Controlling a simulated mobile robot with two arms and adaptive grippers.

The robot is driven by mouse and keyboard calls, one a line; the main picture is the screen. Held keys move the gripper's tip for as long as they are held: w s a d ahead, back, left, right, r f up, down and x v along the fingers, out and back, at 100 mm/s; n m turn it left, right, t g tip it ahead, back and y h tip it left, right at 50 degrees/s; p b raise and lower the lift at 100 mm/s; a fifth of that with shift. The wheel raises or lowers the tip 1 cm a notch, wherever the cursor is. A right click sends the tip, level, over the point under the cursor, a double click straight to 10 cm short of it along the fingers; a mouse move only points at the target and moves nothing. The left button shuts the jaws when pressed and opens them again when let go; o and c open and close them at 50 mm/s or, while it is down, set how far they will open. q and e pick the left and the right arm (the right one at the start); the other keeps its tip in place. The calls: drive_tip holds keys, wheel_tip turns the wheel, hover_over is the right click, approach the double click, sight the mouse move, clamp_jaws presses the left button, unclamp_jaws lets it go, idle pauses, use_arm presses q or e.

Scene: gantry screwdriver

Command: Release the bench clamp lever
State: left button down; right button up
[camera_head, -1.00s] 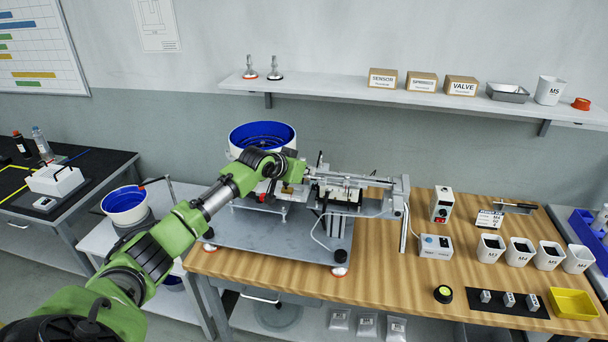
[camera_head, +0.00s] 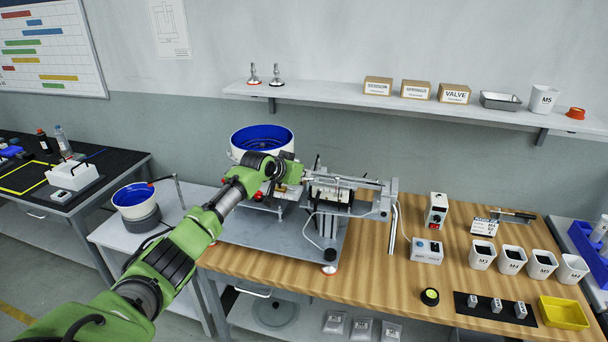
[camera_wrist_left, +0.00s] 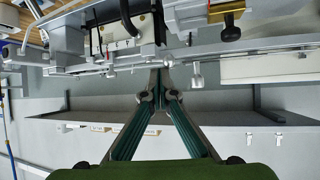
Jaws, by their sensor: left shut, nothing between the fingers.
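The screwdriver gantry rig (camera_head: 345,190) stands on a grey metal base plate (camera_head: 290,245) on the wooden bench. My left gripper is at the rig's left end in the head view, where my own wrist largely hides its fingers. In the left wrist view the left gripper (camera_wrist_left: 159,92) is shut and empty, its fingertips just short of a metal rail. A black T-shaped knob (camera_wrist_left: 231,28) sits beyond the fingertips, to their right. I cannot tell for certain which part is the clamp lever. A red knob (camera_head: 258,196) shows below my wrist. My right gripper is not in view.
A blue-lined bowl feeder (camera_head: 262,139) stands behind my wrist. A control box (camera_head: 427,251), several white cups (camera_head: 483,256) and a yellow tray (camera_head: 563,313) occupy the bench's right side. A shelf (camera_head: 340,105) runs along the wall.

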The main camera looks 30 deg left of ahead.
use_arm(q)
drive_tip(key=shift+a+f, duration=0.15)
idle(0.8)
drive_tip(key=shift+w+a+f+b, duration=0.1)
drive_tip(key=shift+w+a+b, duration=0.1)
drive_tip(key=shift+w+b, duration=0.4)
drive_tip(key=shift+w+a+b, duration=0.1)
drive_tip(key=shift+w+b, duration=0.05)
drive_tip(key=shift+b, duration=0.15)
drive_tip(key=shift+r, duration=0.2)
